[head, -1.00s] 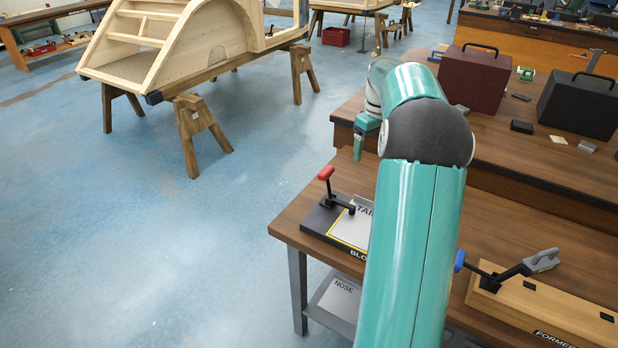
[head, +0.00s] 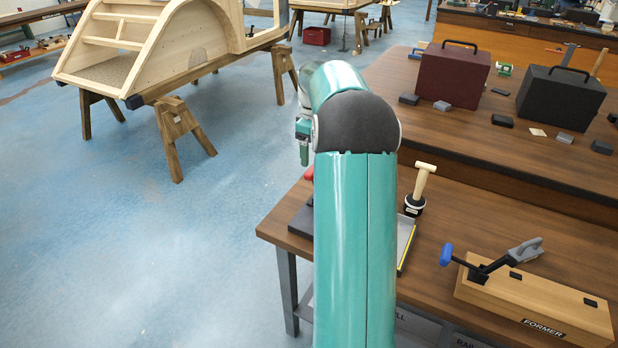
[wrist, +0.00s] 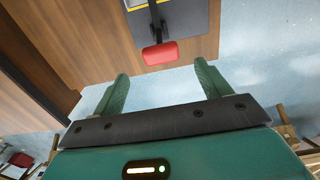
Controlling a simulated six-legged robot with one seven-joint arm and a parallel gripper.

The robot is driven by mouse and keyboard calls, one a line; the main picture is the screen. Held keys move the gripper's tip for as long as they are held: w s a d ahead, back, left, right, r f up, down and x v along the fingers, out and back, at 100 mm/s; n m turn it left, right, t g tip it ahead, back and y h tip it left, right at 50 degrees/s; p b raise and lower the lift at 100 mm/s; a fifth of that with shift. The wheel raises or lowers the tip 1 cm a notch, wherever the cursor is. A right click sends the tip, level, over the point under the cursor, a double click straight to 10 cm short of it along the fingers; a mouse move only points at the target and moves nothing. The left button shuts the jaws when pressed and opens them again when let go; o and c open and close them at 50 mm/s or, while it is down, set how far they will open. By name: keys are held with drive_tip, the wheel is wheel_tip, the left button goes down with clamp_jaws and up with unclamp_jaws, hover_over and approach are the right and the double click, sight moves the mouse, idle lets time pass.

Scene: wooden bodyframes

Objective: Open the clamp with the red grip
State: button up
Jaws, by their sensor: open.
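The red grip (wrist: 160,53) of the clamp shows in the wrist view, above and between my fingertips, apart from them. Its dark clamp body (wrist: 156,14) sits on a dark board (wrist: 184,20) at the top of that view. In the head view only a bit of the red grip (head: 309,174) shows at the left edge of my arm, and the rest of the clamp is hidden. My gripper (wrist: 164,82) is open and empty, with its two green fingers wide apart. In the head view my gripper's end (head: 304,150) is partly visible beyond the arm.
A second clamp with a blue knob (head: 446,254) and grey handle sits on a wooden FORMER block (head: 530,305) at the right. A wooden-handled tool (head: 420,190) stands behind the board. Two cases, maroon (head: 453,76) and black (head: 560,98), stand farther back. Blue floor lies left.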

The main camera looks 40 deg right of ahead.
wheel_tip(320, 180, down, 10)
drive_tip(key=shift+f, duration=0.25)
drive_tip(key=shift+w, duration=0.1)
drive_tip(key=c, duration=1.4)
